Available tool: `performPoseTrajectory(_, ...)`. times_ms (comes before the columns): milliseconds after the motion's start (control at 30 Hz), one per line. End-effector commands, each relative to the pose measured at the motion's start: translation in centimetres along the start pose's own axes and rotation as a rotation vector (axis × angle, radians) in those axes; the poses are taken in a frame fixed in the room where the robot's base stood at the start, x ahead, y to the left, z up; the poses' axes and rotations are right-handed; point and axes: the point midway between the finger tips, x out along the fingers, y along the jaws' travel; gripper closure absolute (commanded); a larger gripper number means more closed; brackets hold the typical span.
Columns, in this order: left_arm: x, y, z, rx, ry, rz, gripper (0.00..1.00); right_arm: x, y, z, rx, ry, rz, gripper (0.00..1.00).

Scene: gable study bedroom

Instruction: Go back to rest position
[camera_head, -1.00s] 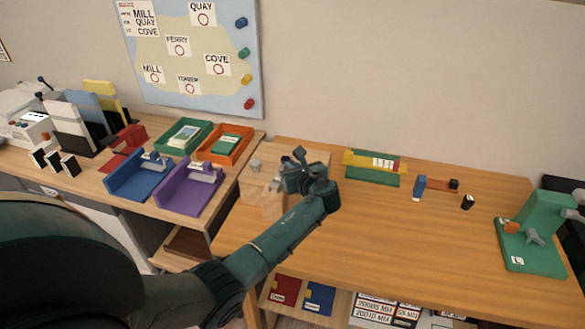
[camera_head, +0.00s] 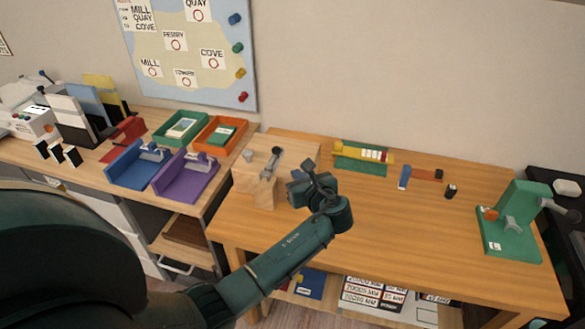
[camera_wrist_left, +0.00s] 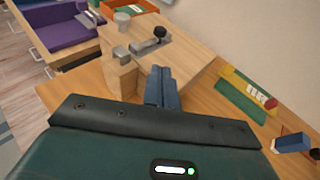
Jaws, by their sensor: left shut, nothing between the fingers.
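My left arm comes in from the left in the head view, and its left gripper (camera_head: 303,180) is just to the right of a light wooden block stand (camera_head: 255,184) on the desk. The left wrist view shows the gripper's fingers (camera_wrist_left: 162,88) together with nothing between them, beside the same wooden stand (camera_wrist_left: 185,63). A grey metal lever with a dark knob (camera_head: 273,162) lies on top of the stand. Part of the stand's right side is hidden behind the gripper. My right gripper is not in view.
A purple tray (camera_head: 187,180), a blue tray (camera_head: 137,168) and green and orange trays stand on the left table. A green fixture (camera_head: 512,225) stands at the desk's right end. A yellow and green item (camera_head: 361,157) lies at the back.

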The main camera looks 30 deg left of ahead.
Motion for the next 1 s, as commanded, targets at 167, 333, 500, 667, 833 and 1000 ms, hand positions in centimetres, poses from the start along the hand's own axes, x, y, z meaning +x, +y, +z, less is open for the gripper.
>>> performPoseTrajectory(167, -1.6, -0.1, 0.0, 0.001, 0.000, -0.001, 1.00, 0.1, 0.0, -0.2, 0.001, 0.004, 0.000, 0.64)
performPoseTrajectory(333, -1.9, 0.0, 0.0, 0.001, 0.000, 0.000, 1.00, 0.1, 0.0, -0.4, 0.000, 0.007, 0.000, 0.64)
performPoseTrajectory(500, -1.9, 0.0, 0.0, 0.001, 0.000, 0.000, 1.00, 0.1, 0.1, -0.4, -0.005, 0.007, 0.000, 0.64)
performPoseTrajectory(667, -1.8, 0.0, 0.0, 0.001, 0.000, 0.000, 1.00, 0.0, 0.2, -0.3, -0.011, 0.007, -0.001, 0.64)
performPoseTrajectory(833, -2.2, 0.8, -1.1, -0.067, 0.040, 0.003, 1.00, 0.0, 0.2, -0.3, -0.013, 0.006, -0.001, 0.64)
performPoseTrajectory(1000, -4.7, 5.6, -6.1, -0.485, 0.264, 0.063, 1.00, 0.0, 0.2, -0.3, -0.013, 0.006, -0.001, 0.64)
